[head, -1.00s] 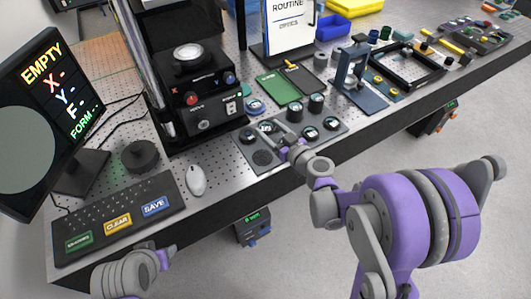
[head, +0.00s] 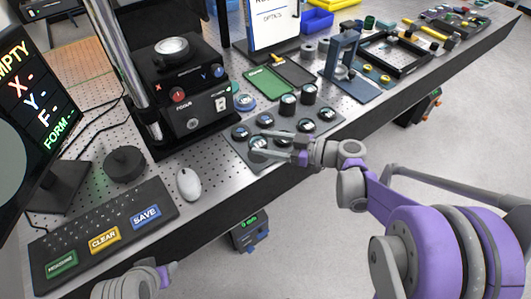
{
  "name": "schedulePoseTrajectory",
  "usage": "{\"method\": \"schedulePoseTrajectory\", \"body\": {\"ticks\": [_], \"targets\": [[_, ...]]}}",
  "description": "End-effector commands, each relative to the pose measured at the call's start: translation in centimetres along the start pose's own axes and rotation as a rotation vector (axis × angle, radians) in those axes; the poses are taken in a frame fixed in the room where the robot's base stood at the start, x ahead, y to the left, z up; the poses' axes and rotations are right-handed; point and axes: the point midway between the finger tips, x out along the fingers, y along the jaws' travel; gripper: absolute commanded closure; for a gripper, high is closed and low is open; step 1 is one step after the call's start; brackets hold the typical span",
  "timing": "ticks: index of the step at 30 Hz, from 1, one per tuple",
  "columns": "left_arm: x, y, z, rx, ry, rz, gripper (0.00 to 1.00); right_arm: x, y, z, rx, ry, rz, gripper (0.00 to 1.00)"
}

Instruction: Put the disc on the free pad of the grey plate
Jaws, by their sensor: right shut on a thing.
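The grey plate (head: 236,150) lies near the front edge of the bench and carries several small round pieces on dark pads. My right gripper (head: 258,144) reaches in from the right, low over the plate's front-left corner. It is shut on the disc (head: 257,142), a small shiny round piece with a dark rim, with one finger on each side. The disc is over the front-left pad, which it and the fingers mostly hide. I cannot tell whether the disc touches the pad. Part of my left arm shows at the bottom left; its fingers are out of sight.
Other round pieces, such as one on the plate's left edge (head: 240,132) and a taller one (head: 311,93), stand close by. The black instrument (head: 193,118) stands behind left. A mouse (head: 189,185) and keyboard (head: 103,232) lie left. A blue bracket (head: 341,62) stands behind right.

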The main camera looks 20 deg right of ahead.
Motion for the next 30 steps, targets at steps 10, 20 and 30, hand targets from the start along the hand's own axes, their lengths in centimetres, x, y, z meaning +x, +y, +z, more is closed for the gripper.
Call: {"method": "schedulePoseTrajectory", "body": {"ticks": [10,20,30], "targets": [[0.6,0.0,0.4,0.0,-0.003,0.0,0.5,0.6,0.0,3.9,0.0,0.0,0.001,0.89],[0.8,0.0,0.6,0.0,-0.003,0.0,0.5,0.6,0.0,4.2,0.0,0.0,0.001,0.89],[0.8,0.0,0.5,0.0,-0.003,0.0,0.5,0.6,0.0,4.1,0.0,0.0,0.001,0.2]]}}
